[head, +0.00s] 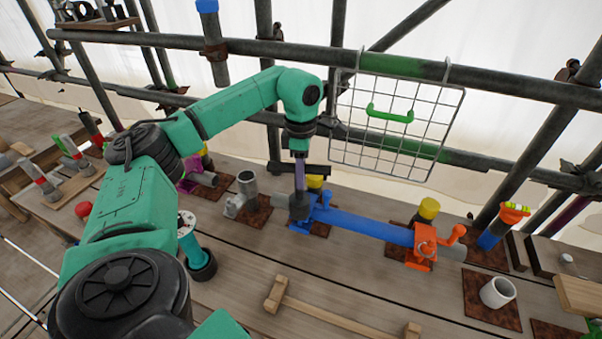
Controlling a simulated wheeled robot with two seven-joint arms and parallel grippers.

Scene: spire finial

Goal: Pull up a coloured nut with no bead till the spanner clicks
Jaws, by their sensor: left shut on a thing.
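My left gripper (300,165) points down above the bench and is shut on a spanner with a purple shaft (300,177). The spanner's dark lower end (299,207) is at the left side of a blue coupler (322,213); I cannot tell whether it sits on a nut. A blue tube (370,226) runs right from it to an orange coupler (424,244) with a round-ended orange arm. A magenta fitting (187,186) is partly hidden behind my left arm. Any beads on the nuts are too small to tell. My right gripper is not in view.
A grey fitting (246,190) stands left of the spanner. Yellow-capped posts (429,208) stand behind the couplers. A wire basket (396,128) hangs from the scaffold rail. A wooden bar (340,316) lies in front, and a white cup (497,292) is at right.

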